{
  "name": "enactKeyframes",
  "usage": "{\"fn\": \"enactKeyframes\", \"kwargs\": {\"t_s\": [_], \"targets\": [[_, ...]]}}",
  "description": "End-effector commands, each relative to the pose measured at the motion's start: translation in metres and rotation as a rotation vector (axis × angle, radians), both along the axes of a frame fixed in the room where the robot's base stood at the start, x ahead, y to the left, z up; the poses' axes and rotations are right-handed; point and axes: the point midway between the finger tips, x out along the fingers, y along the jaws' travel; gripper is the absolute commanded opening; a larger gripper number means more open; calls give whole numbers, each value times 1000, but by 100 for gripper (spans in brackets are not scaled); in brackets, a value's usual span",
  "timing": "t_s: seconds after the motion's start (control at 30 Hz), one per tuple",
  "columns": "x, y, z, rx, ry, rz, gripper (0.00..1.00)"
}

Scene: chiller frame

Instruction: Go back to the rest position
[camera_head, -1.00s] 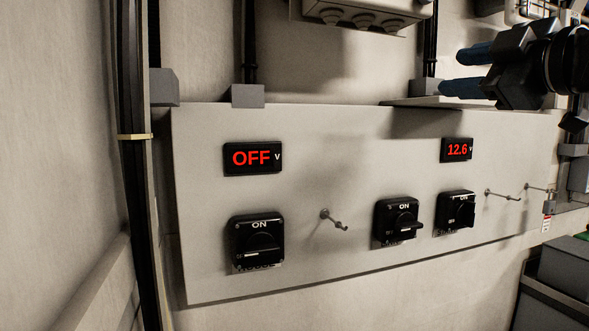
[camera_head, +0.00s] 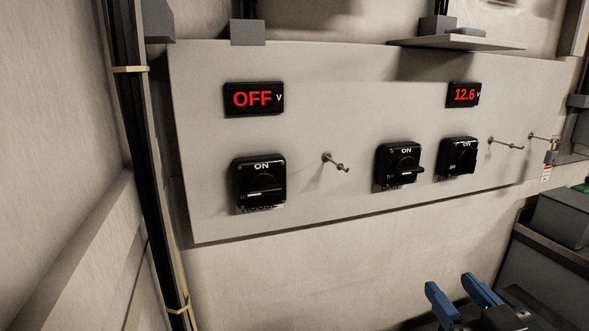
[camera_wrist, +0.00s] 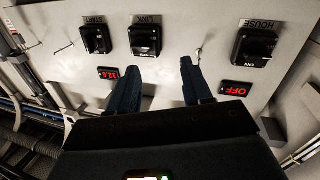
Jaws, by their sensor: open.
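My gripper (camera_head: 450,282) is at the lower right of the head view, below the grey panel (camera_head: 330,215). Its two blue fingers are apart, with nothing between them. In the wrist view the open fingers (camera_wrist: 160,66) point toward the panel, which appears upside down. The arm behind the gripper is mostly out of the head view.
The panel carries the HOUSE switch (camera_head: 259,183), LINK switch (camera_head: 399,165) and START switch (camera_head: 457,157). Displays read OFF (camera_head: 254,99) and 12.6 (camera_head: 464,95). Pegs stick out; a padlock (camera_head: 551,157) hangs at right. A shelf (camera_head: 460,43) juts out above.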

Motion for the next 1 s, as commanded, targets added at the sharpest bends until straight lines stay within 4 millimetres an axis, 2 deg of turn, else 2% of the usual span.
{"fn": "enactKeyframes", "kwargs": {"t_s": [0.03,0.2,0.33,0.5,0.63,0.8,1.0], "targets": [[-17,3,-18,20,23,-12,50],[-71,7,-59,77,70,-56,50],[-116,10,-84,108,104,-84,50],[-177,12,-105,134,146,-111,50],[-223,12,-114,144,175,-122,50],[-283,12,-115,149,212,-123,50],[-335,10,-106,148,244,-107,50]]}}
